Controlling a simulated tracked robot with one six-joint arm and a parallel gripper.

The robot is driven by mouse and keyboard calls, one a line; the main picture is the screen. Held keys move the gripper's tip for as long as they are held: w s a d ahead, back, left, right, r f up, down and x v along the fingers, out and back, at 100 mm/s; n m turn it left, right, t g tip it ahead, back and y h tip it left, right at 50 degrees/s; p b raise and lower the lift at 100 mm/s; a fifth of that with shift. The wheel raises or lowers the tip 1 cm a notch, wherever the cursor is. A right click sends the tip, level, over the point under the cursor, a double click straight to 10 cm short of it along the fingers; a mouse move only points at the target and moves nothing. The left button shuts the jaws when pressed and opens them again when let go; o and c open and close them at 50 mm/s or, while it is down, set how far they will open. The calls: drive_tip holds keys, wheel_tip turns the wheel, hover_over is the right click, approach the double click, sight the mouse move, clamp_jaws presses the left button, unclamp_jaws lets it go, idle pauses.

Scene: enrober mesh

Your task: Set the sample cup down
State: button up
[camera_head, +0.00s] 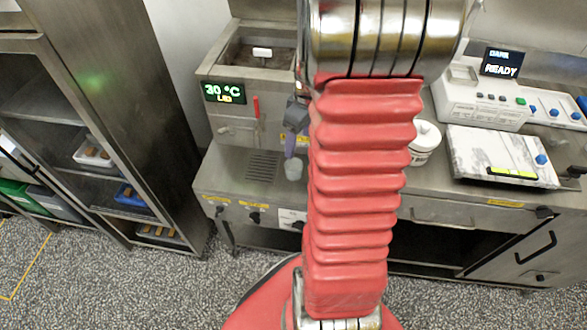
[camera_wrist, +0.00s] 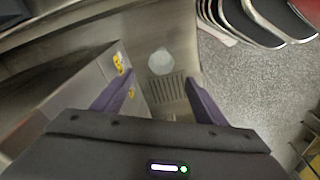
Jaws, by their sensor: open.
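The sample cup (camera_head: 293,169) is a small, pale translucent cup. It appears to stand upright on the steel counter, right of the slotted drain grille (camera_head: 262,166). In the wrist view the cup (camera_wrist: 160,61) shows as a pale round shape beyond the fingertips, close to the grille (camera_wrist: 168,89). My gripper (camera_head: 291,152) has purple fingers and is just above the cup in the head view. In the wrist view my gripper (camera_wrist: 154,84) has its fingers spread wide, with nothing between them. My arm hides part of the counter to the right.
A tempering machine (camera_head: 235,130) with a "30 °C" display stands behind the grille. A white lidded tub (camera_head: 424,140), a marble-patterned slab (camera_head: 490,155) and a white "READY" device (camera_head: 485,103) are to the right. A steel rack (camera_head: 100,110) stands left.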

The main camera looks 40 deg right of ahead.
approach(293, 166)
drive_tip(key=shift+s+a+f, duration=0.25)
drive_tip(key=shift+a+f, duration=0.1)
drive_tip(key=shift+f, duration=0.15)
drive_tip(key=shift+s+a+f, duration=0.3)
drive_tip(key=shift+a+f, duration=0.05)
drive_tip(key=shift+f, duration=0.1)
drive_tip(key=shift+f, duration=0.1)
drive_tip(key=shift+w+a+f, duration=0.1)
drive_tip(key=shift+w+f, duration=0.05)
drive_tip(key=shift+f, duration=1.1)
drive_tip(key=shift+w+a+f, duration=0.1)
drive_tip(key=shift+w+f, duration=0.05)
drive_tip(key=shift+f, duration=1.1)
drive_tip(key=shift+c, duration=0.5)
drive_tip(key=c, duration=1.1)
drive_tip(key=shift+o, duration=0.2)
drive_tip(key=shift+r, duration=0.1)
wheel_tip(293, 166, up, 10)
